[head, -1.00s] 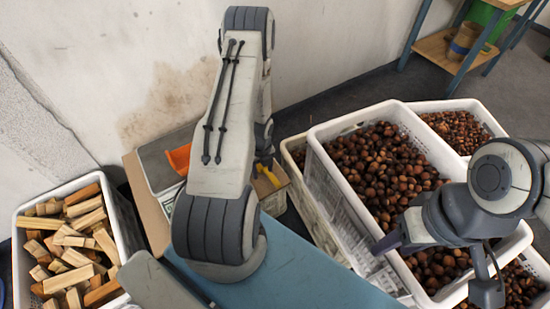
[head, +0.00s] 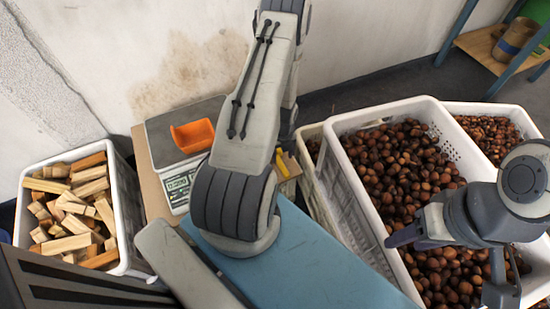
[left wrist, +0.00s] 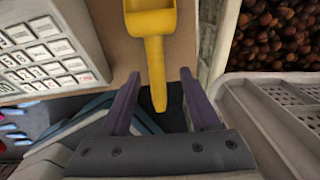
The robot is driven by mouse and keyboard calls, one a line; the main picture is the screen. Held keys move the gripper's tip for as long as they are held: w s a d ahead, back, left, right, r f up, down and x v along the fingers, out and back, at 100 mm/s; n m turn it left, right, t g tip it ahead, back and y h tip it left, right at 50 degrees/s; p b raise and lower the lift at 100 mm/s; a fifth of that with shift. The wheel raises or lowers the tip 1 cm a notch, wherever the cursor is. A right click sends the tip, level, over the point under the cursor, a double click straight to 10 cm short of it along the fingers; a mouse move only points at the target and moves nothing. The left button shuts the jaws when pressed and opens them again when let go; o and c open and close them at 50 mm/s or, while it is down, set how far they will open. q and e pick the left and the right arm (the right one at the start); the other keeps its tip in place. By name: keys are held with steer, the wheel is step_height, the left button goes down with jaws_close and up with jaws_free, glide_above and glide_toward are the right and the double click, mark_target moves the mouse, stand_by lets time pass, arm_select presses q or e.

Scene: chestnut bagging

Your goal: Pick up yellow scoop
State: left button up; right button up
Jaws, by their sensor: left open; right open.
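The yellow scoop (left wrist: 151,22) is at the top middle of the left wrist view, its handle pointing down the picture toward my left gripper. My left gripper (left wrist: 160,74) is open, with one dark finger on each side of the handle and gaps between. In the head view only a small yellow part of the scoop (head: 281,163) shows beside my left arm; the arm hides the rest and the left gripper. My right gripper (head: 450,262) is open and empty above the big chestnut crate.
A scale (head: 180,187) with an orange tray (head: 193,135) stands left of my left arm. A crate of wood blocks (head: 125,185) is at the far left. A white crate of chestnuts (head: 335,165) is at right, with another crate (head: 520,125) behind. A blue surface (head: 310,265) lies in front.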

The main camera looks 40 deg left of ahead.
mark_target(280, 162)
arm_select(q)
steer(key=f+b, duration=0.4)
steer(key=f, duration=0.1)
steer(key=shift+s+a+b, duration=0.2)
steer(key=shift+a+b, duration=0.1)
steer(key=shift+c, duration=0.3)
jaws_close()
